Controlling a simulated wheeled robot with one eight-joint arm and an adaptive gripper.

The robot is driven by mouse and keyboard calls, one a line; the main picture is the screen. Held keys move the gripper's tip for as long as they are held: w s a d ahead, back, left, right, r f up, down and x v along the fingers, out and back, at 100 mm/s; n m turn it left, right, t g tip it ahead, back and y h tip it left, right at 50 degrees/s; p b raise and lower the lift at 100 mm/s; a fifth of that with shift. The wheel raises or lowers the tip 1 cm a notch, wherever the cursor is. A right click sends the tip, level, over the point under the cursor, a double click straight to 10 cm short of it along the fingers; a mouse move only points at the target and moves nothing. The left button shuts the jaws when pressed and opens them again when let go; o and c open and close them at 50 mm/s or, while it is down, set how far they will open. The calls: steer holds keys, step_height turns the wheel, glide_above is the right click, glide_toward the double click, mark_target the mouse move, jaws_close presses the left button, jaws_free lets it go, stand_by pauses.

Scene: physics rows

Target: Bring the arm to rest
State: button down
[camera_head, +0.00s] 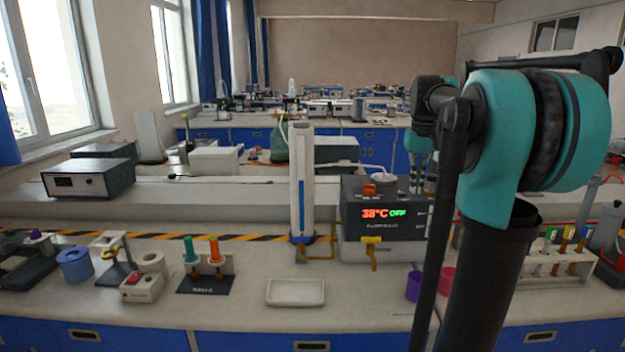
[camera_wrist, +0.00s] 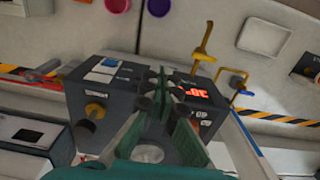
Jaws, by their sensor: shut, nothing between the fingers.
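My gripper (camera_wrist: 160,97) shows in the wrist view with its two green-grey fingers converging over a dark box-shaped device (camera_wrist: 112,84) with a red display. The fingers are shut with nothing between them. I cannot tell how far above the device they are. In the head view my teal and black arm is raised and bent on the right side. The gripper itself is mostly hidden behind the arm there. The same device (camera_head: 378,217) stands on the bench left of the arm, its display reading 38°C OFF.
A white tray (camera_head: 295,293), a tube rack (camera_head: 206,284), a blue cup (camera_head: 74,265) and a tall white column (camera_head: 301,190) stand on the bench. A purple cup (camera_head: 414,287) sits near the arm. Another rack (camera_head: 553,265) is at right. Bare bench lies around the tray.

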steer(key=s+a+f+t, duration=0.1)
steer(key=s+a+f, duration=0.2)
steer(key=s+f, duration=0.4)
steer(key=s+a+f+t, duration=0.1)
steer(key=s+a+f, duration=0.2)
steer(key=s+f, duration=0.4)
steer(key=s+a+f+t, duration=0.2)
steer(key=s+f, duration=0.6)
steer(key=f, duration=0.9)
steer(key=shift+s+a, duration=0.1)
steer(key=shift+a, duration=0.9)
